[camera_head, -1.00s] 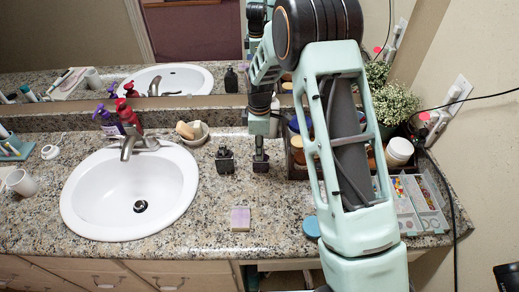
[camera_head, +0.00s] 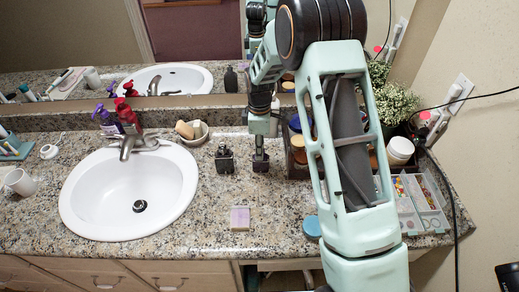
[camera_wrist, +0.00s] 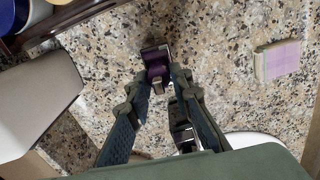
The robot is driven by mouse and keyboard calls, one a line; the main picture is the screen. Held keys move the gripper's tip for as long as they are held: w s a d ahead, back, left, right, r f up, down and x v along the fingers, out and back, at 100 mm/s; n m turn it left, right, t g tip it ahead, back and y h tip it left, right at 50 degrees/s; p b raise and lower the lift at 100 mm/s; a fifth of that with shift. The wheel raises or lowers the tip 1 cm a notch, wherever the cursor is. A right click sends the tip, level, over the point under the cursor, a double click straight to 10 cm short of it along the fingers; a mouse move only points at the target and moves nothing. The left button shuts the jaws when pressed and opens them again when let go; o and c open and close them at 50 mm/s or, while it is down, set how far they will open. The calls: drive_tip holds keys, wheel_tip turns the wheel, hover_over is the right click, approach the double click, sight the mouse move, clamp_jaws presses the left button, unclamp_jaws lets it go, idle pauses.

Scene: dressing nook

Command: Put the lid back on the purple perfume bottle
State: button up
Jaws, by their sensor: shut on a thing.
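The purple perfume bottle (camera_head: 261,163) stands upright on the granite counter, right of the sink. My gripper (camera_head: 260,149) points down right at the top of this bottle. In the wrist view the bottle shows as a dark purple block with a shiny side (camera_wrist: 155,62), at the tips of my fingers (camera_wrist: 158,82). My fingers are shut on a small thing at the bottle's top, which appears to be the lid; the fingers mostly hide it. I cannot tell whether the lid is seated.
A lilac soap block (camera_head: 240,218) lies in front. A dark organizer (camera_head: 297,168) is close on the right. The sink (camera_head: 130,195) is left.

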drive_tip(key=o, duration=0.9)
drive_tip(key=shift+o, duration=0.4)
drive_tip(key=o, duration=0.5)
drive_tip(key=shift+c, duration=0.2)
drive_tip(key=shift+r, duration=0.1)
drive_tip(key=shift+r+p, duration=1.9)
drive_tip(key=shift+r, duration=1.55)
